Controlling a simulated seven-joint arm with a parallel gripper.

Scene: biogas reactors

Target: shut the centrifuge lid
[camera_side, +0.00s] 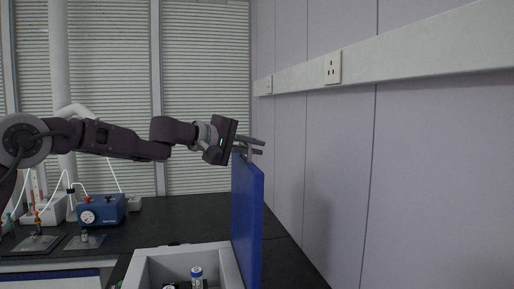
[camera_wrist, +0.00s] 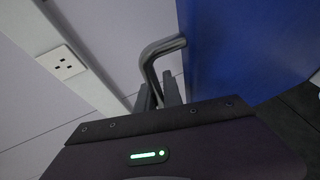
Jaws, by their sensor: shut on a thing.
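The centrifuge is a pale open-topped box (camera_side: 231,263) at the bottom of the side view. Its blue lid (camera_side: 247,220) stands upright along the box's right side, so the opening is uncovered. The lid also fills the upper right of the wrist view (camera_wrist: 235,45). A grey bent handle (camera_wrist: 155,50) projects from the lid. My gripper (camera_side: 257,146) is at the lid's top edge, with its fingers (camera_wrist: 159,93) closed around the handle. The exact contact is partly hidden by the gripper body in the wrist view.
A blue-capped vial (camera_side: 197,274) and other small items show inside the box. A blue gauge unit (camera_side: 102,210) and tubing stand on the black bench (camera_side: 185,215) at left. A wall with a socket (camera_side: 332,68) is close at right.

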